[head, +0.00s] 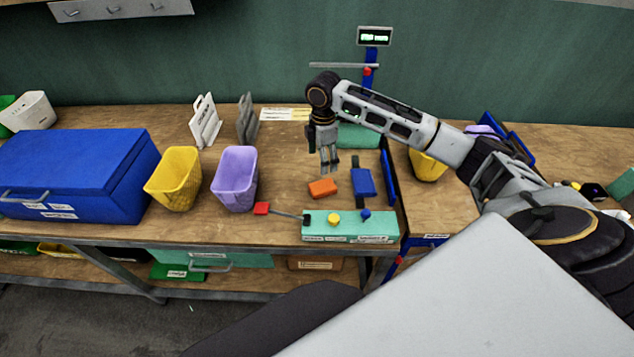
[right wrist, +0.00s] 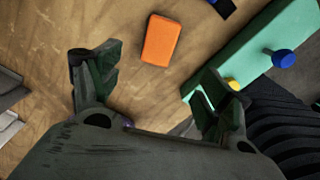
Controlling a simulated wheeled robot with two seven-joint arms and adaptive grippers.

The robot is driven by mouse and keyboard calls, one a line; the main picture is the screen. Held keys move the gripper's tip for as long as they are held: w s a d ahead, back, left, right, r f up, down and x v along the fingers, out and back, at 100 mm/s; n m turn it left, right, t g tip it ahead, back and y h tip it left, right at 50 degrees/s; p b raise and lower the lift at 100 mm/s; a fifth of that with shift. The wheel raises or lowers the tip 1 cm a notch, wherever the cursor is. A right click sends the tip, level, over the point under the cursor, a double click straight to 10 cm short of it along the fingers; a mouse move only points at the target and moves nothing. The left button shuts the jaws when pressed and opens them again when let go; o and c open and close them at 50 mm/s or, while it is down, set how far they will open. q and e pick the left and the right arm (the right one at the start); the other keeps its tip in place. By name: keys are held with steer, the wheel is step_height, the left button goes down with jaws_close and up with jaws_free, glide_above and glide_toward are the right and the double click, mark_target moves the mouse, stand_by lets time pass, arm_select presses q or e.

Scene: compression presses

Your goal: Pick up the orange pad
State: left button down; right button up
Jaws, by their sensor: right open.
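The orange pad (head: 322,188) lies flat on the wooden table, just left of a blue block and behind the green control panel. My right gripper (head: 328,166) points down above the table, a little behind the pad and apart from it. In the right wrist view the orange pad (right wrist: 160,40) lies beyond the two spread fingers, and the gripper (right wrist: 155,85) is open and empty. My left gripper is not in view.
The green panel (head: 345,238) carries a yellow and a blue knob. The blue block (head: 362,182) lies close to the pad's right. A purple basket (head: 235,178), a yellow basket (head: 174,178) and a blue box (head: 75,175) stand to the left. Bare table lies left of the pad.

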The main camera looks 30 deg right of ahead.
glide_above(323, 186)
steer(key=f, duration=0.7)
steer(key=shift+w+a+f, duration=0.2)
steer(key=shift+f, duration=0.05)
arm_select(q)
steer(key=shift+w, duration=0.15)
arm_select(e)
steer(key=shift+f, duration=0.4)
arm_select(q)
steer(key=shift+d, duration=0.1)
arm_select(e)
steer(key=shift+f, duration=0.15)
steer(key=shift+s+d+f, duration=0.1)
steer(key=shift+f, duration=1.15)
steer(key=shift+s+d+f, duration=0.1)
steer(key=shift+f, duration=1.1)
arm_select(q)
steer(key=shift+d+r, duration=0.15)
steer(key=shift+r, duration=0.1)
arm_select(e)
steer(key=c, duration=0.9)
